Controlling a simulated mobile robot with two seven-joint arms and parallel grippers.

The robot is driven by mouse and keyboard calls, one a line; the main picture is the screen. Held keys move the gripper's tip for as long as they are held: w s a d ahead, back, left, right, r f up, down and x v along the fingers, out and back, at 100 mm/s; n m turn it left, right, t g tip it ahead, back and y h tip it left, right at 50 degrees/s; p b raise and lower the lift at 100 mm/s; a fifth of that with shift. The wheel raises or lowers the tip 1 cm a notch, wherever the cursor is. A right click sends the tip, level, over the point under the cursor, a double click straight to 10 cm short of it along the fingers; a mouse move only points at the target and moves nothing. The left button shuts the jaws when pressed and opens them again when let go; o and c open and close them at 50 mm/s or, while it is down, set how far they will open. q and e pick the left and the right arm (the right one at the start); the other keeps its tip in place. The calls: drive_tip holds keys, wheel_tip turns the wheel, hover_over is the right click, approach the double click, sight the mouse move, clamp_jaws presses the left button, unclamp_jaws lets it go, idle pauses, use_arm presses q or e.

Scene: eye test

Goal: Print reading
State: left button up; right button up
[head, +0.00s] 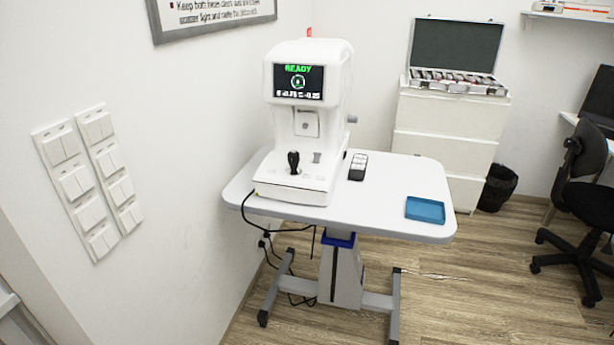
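A white eye-test machine (325,120) stands on the left part of a white table (390,205). Its dark screen (298,81) shows green "READY" above a ring-shaped icon, with a line of small white characters below that is too small to read surely. A black joystick (293,162) stands upright on its base. A small dark device with pale buttons (357,167), perhaps a remote, lies on the table right of the machine. No printed slip can be made out. Neither of my grippers is in view.
A blue tray (425,209) lies empty at the table's right front. Behind stand a white drawer cabinet (447,145) with an open lens case (456,82), and a black bin (497,188). A black office chair (580,190) is at right. Wall switches (88,180) are at left. Cables hang under the table.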

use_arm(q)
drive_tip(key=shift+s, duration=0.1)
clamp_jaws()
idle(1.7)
